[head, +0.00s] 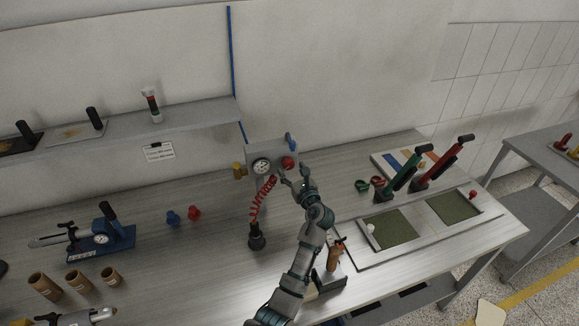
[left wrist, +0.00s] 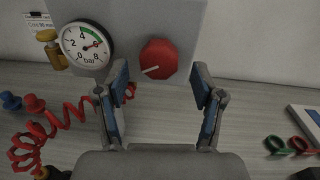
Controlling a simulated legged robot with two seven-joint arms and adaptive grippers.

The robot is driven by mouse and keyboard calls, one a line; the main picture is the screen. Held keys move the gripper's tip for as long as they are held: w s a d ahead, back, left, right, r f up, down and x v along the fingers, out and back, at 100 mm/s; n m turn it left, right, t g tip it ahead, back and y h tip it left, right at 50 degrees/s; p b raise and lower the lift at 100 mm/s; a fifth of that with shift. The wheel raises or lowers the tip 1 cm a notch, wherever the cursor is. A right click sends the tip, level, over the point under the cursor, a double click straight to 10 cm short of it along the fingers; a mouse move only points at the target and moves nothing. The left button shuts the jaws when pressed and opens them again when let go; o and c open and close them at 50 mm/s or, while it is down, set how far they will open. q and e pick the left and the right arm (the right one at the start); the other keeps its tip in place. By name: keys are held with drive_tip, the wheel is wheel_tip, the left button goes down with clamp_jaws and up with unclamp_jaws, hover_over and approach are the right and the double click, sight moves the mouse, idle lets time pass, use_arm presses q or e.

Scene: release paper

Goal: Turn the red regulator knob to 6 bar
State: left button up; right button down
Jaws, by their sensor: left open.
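The red regulator knob (head: 288,162) sits on the front of a grey panel box (head: 263,149) at the back of the bench. In the left wrist view the knob (left wrist: 158,58) faces me, its white mark pointing to the lower left. The round gauge (head: 262,166) is left of the knob; in the left wrist view the gauge (left wrist: 86,46) reads in bar, and its red needle seems to point right, near the 6. My left gripper (head: 292,180) is open just in front of the knob. Its fingers (left wrist: 160,82) stand apart below and either side of the knob, holding nothing.
A red coiled hose (head: 262,197) hangs left of my arm to a dark fitting (head: 256,238). A brass part (left wrist: 51,45) is beside the gauge. Green and red hand tools (head: 401,172) stand at the right. Red and blue fittings (head: 183,215) lie left on open bench.

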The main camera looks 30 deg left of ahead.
use_arm(q)
drive_tip(key=shift+x, duration=1.4)
drive_tip(key=c, duration=1.1)
drive_tip(key=shift+c, duration=0.2)
drive_tip(key=shift+n, duration=0.3)
drive_tip(key=n+p, duration=0.1)
drive_tip(key=n, duration=0.1)
drive_tip(key=shift+n, duration=0.3)
drive_tip(key=shift+n+h, duration=0.3)
drive_tip(key=shift+n, duration=1.8)
